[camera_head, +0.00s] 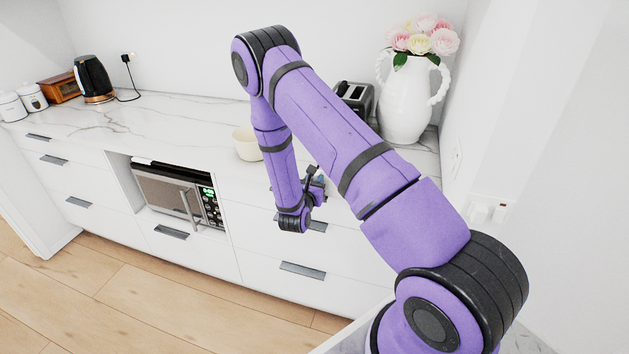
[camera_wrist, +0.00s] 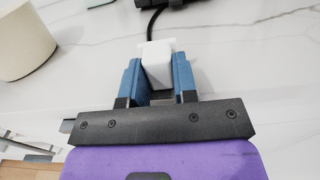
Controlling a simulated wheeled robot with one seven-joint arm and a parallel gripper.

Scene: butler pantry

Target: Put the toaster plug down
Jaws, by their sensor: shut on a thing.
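My gripper (camera_wrist: 157,75) has blue fingers and is shut on the toaster plug (camera_wrist: 158,60), a small white block. In the head view my gripper (camera_head: 317,184) is at the counter's front edge, partly behind my arm, and the plug cannot be made out. The black and silver toaster (camera_head: 356,97) stands on the counter, partly hidden by my arm.
A cream bowl (camera_head: 246,143) is left of my gripper, and also in the wrist view (camera_wrist: 22,40). A white vase (camera_head: 405,100) with flowers stands right of the toaster. A black kettle (camera_head: 93,79) is far left. Bare marble counter (camera_head: 185,115) lies between kettle and bowl.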

